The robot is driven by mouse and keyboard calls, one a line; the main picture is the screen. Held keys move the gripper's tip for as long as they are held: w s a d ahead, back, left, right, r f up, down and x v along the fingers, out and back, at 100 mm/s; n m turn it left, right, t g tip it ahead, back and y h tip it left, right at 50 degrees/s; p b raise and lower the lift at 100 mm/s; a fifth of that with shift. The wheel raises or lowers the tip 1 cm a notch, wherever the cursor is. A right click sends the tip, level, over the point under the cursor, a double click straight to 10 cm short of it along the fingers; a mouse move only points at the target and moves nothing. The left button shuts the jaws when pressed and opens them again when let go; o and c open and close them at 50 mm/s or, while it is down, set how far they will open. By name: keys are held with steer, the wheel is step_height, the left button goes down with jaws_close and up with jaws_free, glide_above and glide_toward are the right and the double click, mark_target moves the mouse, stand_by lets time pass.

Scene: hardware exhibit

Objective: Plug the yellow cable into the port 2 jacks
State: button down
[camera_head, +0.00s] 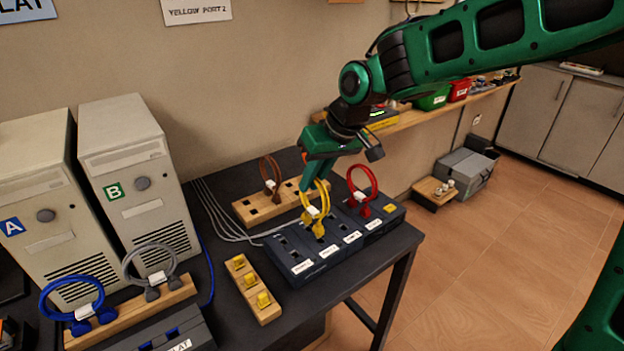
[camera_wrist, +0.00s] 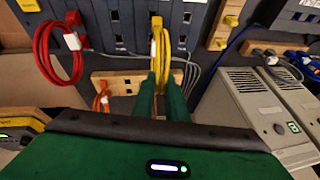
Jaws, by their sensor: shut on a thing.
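The yellow cable (camera_head: 325,195) is a loop with a white tag and yellow plugs at its lower end. My gripper (camera_head: 309,184) is shut on the loop from above; in the wrist view the green fingers (camera_wrist: 161,92) close around the yellow cable (camera_wrist: 160,50). The plugs are at the top face of the dark port box (camera_head: 306,272), over its middle columns of jacks. I cannot tell whether they are seated in the jacks or just above them. The port box (camera_wrist: 190,28) also shows in the wrist view. White labels run along its front edge, too small to read surely.
A red cable (camera_head: 374,181) stands at the box's right end. A brown cable (camera_head: 278,168) stands in a wooden block behind. A wooden block (camera_head: 250,285) with yellow pieces lies left of the box. Computer towers (camera_head: 138,190) and blue and grey cables are farther left. A wall sign (camera_head: 196,12) reads "YELLOW PORT 2".

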stand_by(0.3)
steer(key=shift+s+r, duration=0.1)
steer(key=shift+s, duration=0.05)
steer(key=shift+f+n, duration=0.3)
steer(key=shift+f, duration=0.8)
stand_by(3.2)
steer(key=c, duration=1)
jaws_free()
steer(key=shift+c, duration=0.2)
steer(key=shift+r, duration=0.1)
steer(key=shift+v, duration=3.7)
